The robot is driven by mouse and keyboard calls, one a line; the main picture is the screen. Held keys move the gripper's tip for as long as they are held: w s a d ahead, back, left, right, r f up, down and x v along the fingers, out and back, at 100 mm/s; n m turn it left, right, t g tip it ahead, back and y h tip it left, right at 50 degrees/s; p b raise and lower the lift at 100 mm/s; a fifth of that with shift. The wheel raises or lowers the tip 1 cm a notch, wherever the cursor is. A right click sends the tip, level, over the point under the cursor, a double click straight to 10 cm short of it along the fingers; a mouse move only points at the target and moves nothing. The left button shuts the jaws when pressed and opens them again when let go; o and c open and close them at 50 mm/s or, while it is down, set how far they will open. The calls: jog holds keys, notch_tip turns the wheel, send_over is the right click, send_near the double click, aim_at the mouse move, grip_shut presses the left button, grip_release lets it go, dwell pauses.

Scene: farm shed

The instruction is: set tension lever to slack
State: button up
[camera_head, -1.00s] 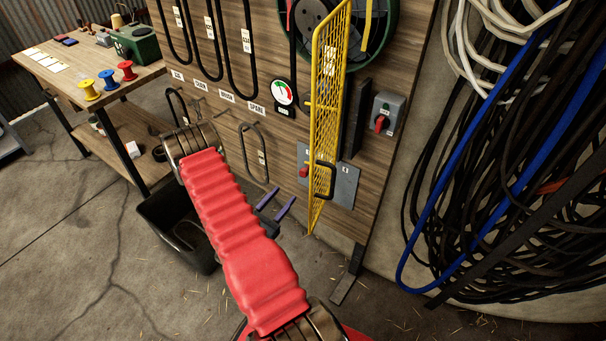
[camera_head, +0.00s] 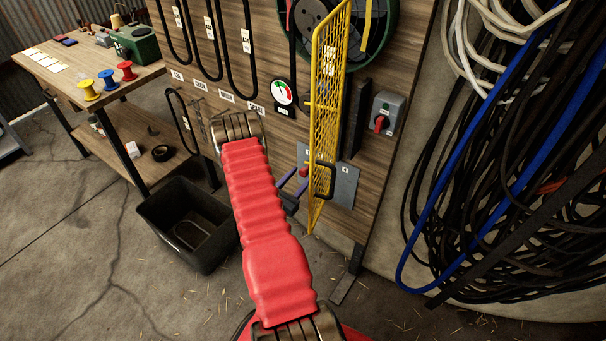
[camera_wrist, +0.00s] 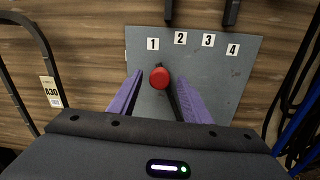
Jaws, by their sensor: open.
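The tension lever has a round red knob (camera_wrist: 160,77) on a grey plate (camera_wrist: 215,85) marked 1 to 4 in the wrist view. The knob sits below the 1 and 2, on the plate's left part. A dark bar, partly hidden, runs down from it. No "slack" word is readable. In the head view the plate (camera_head: 345,187) is on the wooden board, and the knob (camera_head: 304,172) shows at its left. My gripper (camera_head: 293,181) is open, its purple fingers pointing at the plate. In the wrist view its fingers (camera_wrist: 158,84) lie either side of the knob; contact cannot be told.
A yellow mesh guard (camera_head: 328,85) stands out from the board just right of my gripper, with a black handle. A grey switch box (camera_head: 388,112) and a gauge (camera_head: 283,93) are nearby. Black belts hang left; cables (camera_head: 500,160) hang right. A black bin (camera_head: 160,215) stands below.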

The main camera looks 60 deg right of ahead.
jog(key=shift+s+d, duration=0.15)
jog(key=shift+d, duration=1.2)
jog(key=shift+c, duration=0.2)
grip_shut()
